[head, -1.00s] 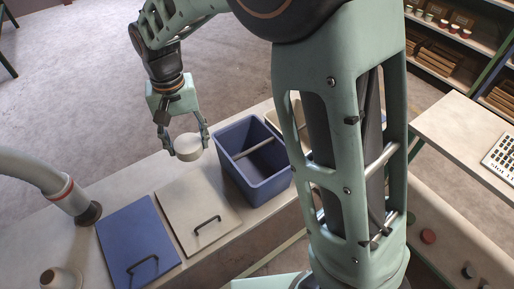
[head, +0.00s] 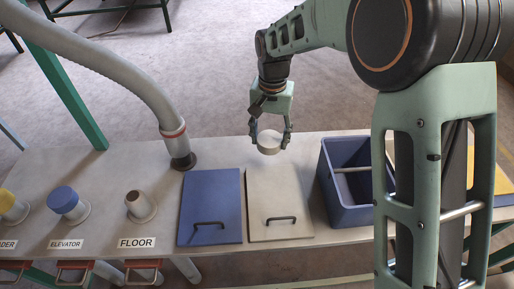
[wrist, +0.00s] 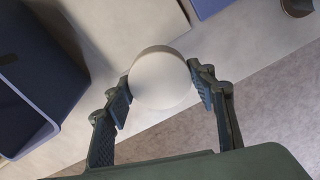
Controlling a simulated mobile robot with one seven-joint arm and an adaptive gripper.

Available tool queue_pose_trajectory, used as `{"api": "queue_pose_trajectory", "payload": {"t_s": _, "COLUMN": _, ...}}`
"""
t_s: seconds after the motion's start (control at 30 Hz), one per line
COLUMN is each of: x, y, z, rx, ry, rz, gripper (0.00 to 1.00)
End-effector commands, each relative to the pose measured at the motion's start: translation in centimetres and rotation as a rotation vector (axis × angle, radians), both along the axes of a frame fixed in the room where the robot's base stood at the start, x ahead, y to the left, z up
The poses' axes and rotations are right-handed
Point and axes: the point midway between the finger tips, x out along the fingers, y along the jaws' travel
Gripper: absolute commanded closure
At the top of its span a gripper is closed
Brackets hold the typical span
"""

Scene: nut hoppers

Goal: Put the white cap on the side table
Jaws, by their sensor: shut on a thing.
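The white cap (head: 268,143) is a short round off-white piece. My gripper (head: 270,138) is shut on it, one finger on each side, and holds it near the back edge of the bench, behind the cream lid. In the wrist view the cap (wrist: 160,80) sits between both fingertips, its round face toward the camera. I cannot tell its exact height above the bench. No surface labelled as the side table shows in the views from now.
The long bench (head: 300,152) holds a blue lid (head: 210,205), a cream lid (head: 279,195) and an open blue bin (head: 350,215). A grey hose (head: 130,75) rises at left. Ports with yellow and blue caps (head: 63,199) and an uncapped FLOOR port (head: 139,205) stand further left.

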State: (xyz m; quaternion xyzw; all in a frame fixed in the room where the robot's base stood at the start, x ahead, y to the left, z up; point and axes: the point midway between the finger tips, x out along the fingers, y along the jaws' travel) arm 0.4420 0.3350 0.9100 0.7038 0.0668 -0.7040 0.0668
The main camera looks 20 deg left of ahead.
Motion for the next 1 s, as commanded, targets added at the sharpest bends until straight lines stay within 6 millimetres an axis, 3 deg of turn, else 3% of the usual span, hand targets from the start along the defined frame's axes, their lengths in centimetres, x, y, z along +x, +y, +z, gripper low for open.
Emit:
{"api": "queue_pose_trajectory", "payload": {"t_s": 0.2, "x": 1.0, "y": 3.2, "z": -3.7, "rx": -0.002, "ry": 0.003, "rz": 0.002, "gripper": 0.68}}
{"api": "queue_pose_trajectory", "payload": {"t_s": 0.33, "x": 1.4, "y": 4.3, "z": -5.0, "rx": 0.000, "ry": 0.001, "rz": 0.001, "gripper": 0.68}}
{"api": "queue_pose_trajectory", "payload": {"t_s": 0.57, "x": 1.7, "y": 5.1, "z": -6.1, "rx": 0.000, "ry": 0.000, "rz": 0.001, "gripper": 0.68}}
{"api": "queue_pose_trajectory", "payload": {"t_s": 0.8, "x": 1.7, "y": 5.2, "z": -9.2, "rx": -0.001, "ry": 0.002, "rz": 0.001, "gripper": 0.68}}
{"api": "queue_pose_trajectory", "payload": {"t_s": 1.0, "x": 1.7, "y": 5.2, "z": -9.2, "rx": 0.000, "ry": -0.001, "rz": 0.000, "gripper": 0.68}}
